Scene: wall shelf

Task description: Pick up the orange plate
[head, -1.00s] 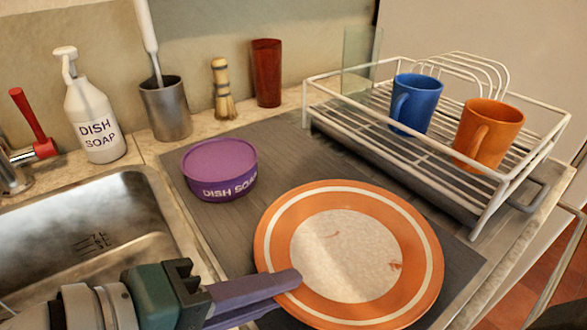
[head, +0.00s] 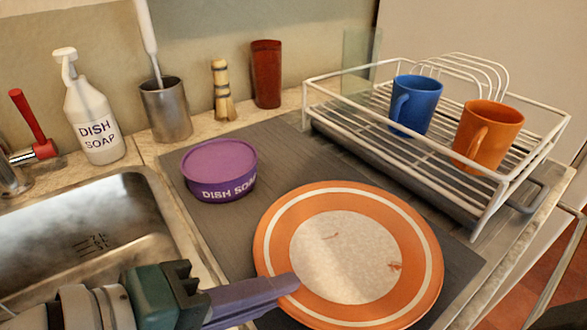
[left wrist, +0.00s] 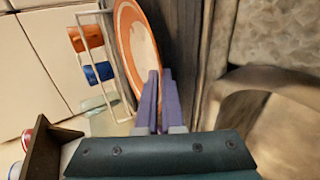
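The orange plate (head: 420,250), with a white ring and pale speckled centre, lies on the dark mat, its near edge close to the bottom of the head view. The upper finger lies over the rim; the lower finger is mostly hidden. In the left wrist view the fingers (left wrist: 160,85) are close together with the rim at their tips. My right gripper is not in view.
The sink (head: 90,215) lies left. A purple tub (head: 220,165) sits behind the plate. A white wire rack (head: 470,200) with a blue mug (head: 418,105) and an orange mug (head: 490,135) stands at right. Soap bottle (head: 92,115) and metal cup (head: 166,110) stand behind.

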